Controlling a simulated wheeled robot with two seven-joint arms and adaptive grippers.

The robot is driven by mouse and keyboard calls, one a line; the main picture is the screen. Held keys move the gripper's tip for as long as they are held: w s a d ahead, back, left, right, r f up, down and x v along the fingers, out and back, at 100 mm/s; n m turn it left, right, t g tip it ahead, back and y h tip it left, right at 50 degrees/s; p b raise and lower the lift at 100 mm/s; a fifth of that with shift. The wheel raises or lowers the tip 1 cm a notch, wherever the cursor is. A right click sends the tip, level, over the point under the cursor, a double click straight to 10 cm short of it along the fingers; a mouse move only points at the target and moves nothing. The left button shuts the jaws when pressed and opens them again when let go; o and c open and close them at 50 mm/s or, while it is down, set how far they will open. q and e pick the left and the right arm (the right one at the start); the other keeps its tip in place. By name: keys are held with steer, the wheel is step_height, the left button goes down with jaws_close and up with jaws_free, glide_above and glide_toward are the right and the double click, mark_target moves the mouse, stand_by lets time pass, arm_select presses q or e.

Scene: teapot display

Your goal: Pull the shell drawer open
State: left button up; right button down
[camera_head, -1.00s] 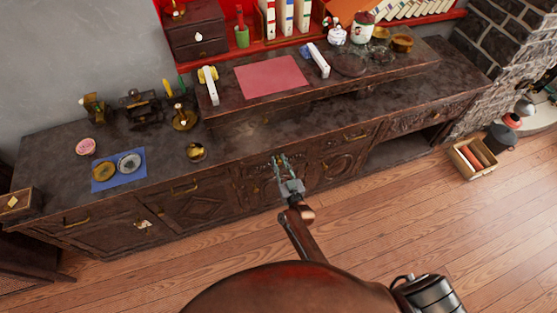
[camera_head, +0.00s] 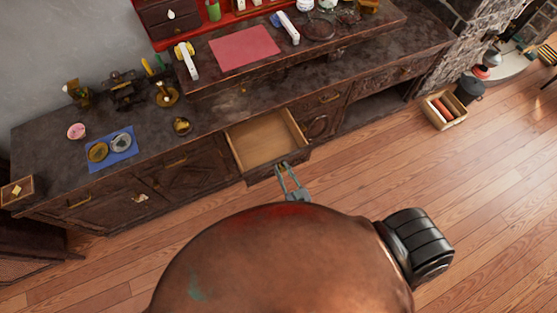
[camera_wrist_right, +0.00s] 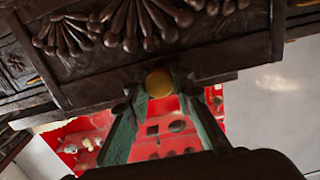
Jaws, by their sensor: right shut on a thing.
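The shell drawer (camera_head: 264,145) stands pulled out from the dark wooden sideboard, and its pale wooden inside shows empty in the head view. In the right wrist view its dark front (camera_wrist_right: 170,35) carries carved shell-like fans. My right gripper (camera_head: 287,172) is at the drawer's front. In the right wrist view its greenish fingers (camera_wrist_right: 158,95) are shut on a round brass knob (camera_wrist_right: 159,83) at the lower edge of the front. My left gripper is not in view.
A crate (camera_head: 444,110) stands on the floor at right. The wooden floor before the sideboard is clear at right.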

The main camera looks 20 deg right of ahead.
steer(key=shift+s+a, duration=0.1)
steer(key=shift+s, duration=0.3)
steer(key=c, duration=1.7)
jaws_free()
steer(key=s, duration=1.2)
steer(key=shift+d, duration=0.25)
